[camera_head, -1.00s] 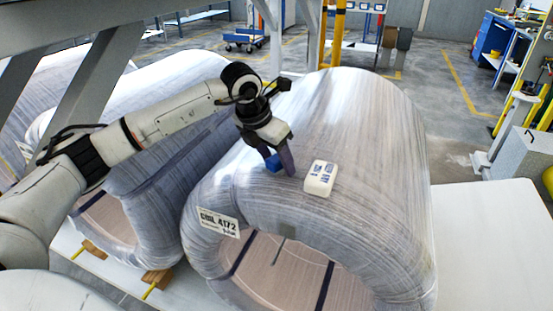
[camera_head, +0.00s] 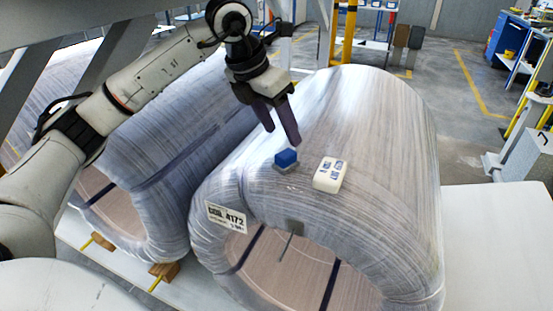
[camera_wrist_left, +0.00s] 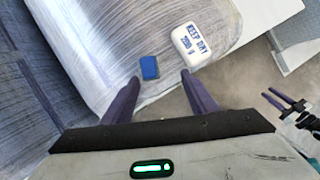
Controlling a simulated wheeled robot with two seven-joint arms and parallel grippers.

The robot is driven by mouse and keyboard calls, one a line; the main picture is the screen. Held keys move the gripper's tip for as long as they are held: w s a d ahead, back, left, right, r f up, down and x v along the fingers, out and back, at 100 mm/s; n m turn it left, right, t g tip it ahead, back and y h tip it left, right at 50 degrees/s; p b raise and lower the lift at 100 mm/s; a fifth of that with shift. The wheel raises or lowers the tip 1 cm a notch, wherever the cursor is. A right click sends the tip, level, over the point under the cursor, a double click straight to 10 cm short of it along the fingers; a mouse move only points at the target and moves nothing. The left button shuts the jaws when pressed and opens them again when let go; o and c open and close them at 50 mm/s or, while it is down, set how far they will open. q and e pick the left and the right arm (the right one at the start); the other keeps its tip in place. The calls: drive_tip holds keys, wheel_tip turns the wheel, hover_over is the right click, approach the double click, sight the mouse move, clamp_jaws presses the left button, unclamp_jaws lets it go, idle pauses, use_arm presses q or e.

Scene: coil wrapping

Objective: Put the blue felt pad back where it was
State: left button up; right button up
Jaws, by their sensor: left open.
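The blue felt pad (camera_head: 286,156) sits on a small grey base on top of the wrapped coil (camera_head: 380,140), just left of a white block (camera_head: 330,174) with blue print. My left gripper (camera_head: 283,136) is open and empty, just above the pad and apart from it. In the left wrist view the pad (camera_wrist_left: 149,68) lies beyond and between the open fingers (camera_wrist_left: 160,82), with the white block (camera_wrist_left: 192,44) to its right. My right gripper (camera_wrist_left: 280,100) shows small at the right edge of the left wrist view; its jaw state is unclear.
Another wrapped coil (camera_head: 150,130) stands close on the left. Wooden chocks (camera_head: 164,271) lie below. A white surface (camera_head: 490,240) at the right is clear.

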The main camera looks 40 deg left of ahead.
use_arm(q)
drive_tip(key=s+d+f+m+g+h, duration=0.15)
drive_tip(key=d+f+h, duration=0.3)
drive_tip(key=d, duration=0.75)
drive_tip(key=s+d+r+n+t+h, duration=0.1)
drive_tip(key=s+d+n+h, duration=0.2)
drive_tip(key=d+h, duration=0.5)
drive_tip(key=s+d+r+n+h, duration=0.15)
drive_tip(key=s+d+h, duration=0.3)
drive_tip(key=d, duration=0.65)
drive_tip(key=w+a+f+n+t+y, duration=0.2)
drive_tip(key=a+f+n+t+y, duration=0.3)
drive_tip(key=f+n, duration=0.5)
drive_tip(key=w+a+f+n+t+y, duration=0.4)
drive_tip(key=n+t, duration=0.4)
drive_tip(key=n, duration=0.5)
drive_tip(key=s+a+f+n+g+y, duration=0.2)
drive_tip(key=s+f+n+g+y, duration=0.1)
drive_tip(key=s+f, duration=0.7)
drive_tip(key=s+a+f+n+g+y, duration=0.2)
drive_tip(key=s+f+n+g+y, duration=0.2)
drive_tip(key=f, duration=1.2)
drive_tip(key=s+n+g, duration=0.1)
drive_tip(key=s+n, duration=0.2)
drive_tip(key=s, duration=0.3)
drive_tip(key=shift+s+a, duration=0.3)
drive_tip(key=shift+s, duration=0.1)
